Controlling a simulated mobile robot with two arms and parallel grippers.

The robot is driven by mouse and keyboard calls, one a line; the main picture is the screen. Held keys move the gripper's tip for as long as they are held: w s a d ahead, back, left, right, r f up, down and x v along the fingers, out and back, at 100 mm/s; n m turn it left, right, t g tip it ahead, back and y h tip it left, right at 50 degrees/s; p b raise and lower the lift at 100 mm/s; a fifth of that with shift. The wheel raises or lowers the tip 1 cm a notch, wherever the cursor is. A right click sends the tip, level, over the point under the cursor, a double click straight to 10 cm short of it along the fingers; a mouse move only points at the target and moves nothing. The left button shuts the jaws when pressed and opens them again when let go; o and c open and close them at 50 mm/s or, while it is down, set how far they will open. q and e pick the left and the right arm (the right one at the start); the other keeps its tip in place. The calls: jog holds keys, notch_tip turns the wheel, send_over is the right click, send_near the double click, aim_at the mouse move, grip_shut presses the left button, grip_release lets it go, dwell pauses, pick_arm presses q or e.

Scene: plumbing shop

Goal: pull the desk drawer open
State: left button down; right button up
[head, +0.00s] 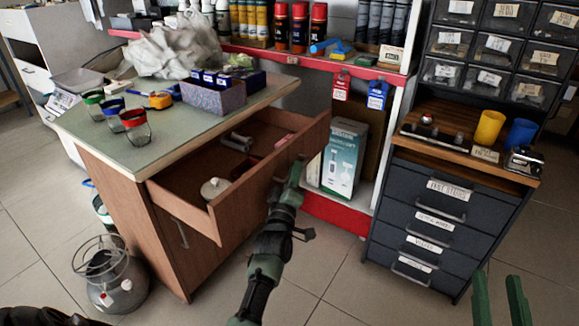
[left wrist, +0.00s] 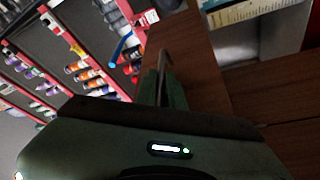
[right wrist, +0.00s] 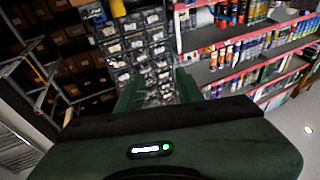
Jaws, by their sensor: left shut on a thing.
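The wooden desk (head: 170,235) stands at the left of the head view. Its drawer (head: 248,198) is pulled well out, with its inside showing. A round pale item (head: 214,188), a grey fitting (head: 237,141) and a small reddish item lie in it. My left gripper (head: 294,178) is at the drawer front and shut on the drawer handle. In the left wrist view the handle (left wrist: 166,62) stands between the fingers, against the brown front. My right gripper (head: 499,300) is open and empty at the lower right, apart from the desk.
A dark drawer cabinet (head: 440,215) stands at the right. Paint shelves with a red edge (head: 335,215) and a boxed item (head: 343,158) are behind the drawer. A gas cylinder (head: 112,278) stands on the floor at left. The desktop holds cups and boxes. Floor in front is clear.

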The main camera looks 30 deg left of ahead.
pick_arm(q)
jog(key=shift+d+f, duration=0.1)
jog(key=shift+d, duration=0.35)
pick_arm(e)
jog(key=shift+w+d+f+g, duration=0.1)
jog(key=shift+d+f+g, duration=0.1)
jog(key=shift+f, duration=0.15)
jog(key=shift+d+f+g, duration=0.1)
jog(key=shift+f+g, duration=0.1)
jog(key=shift+f, duration=0.15)
pick_arm(q)
jog(key=c, duration=1.8)
grip_release()
jog(key=shift+s, duration=0.1)
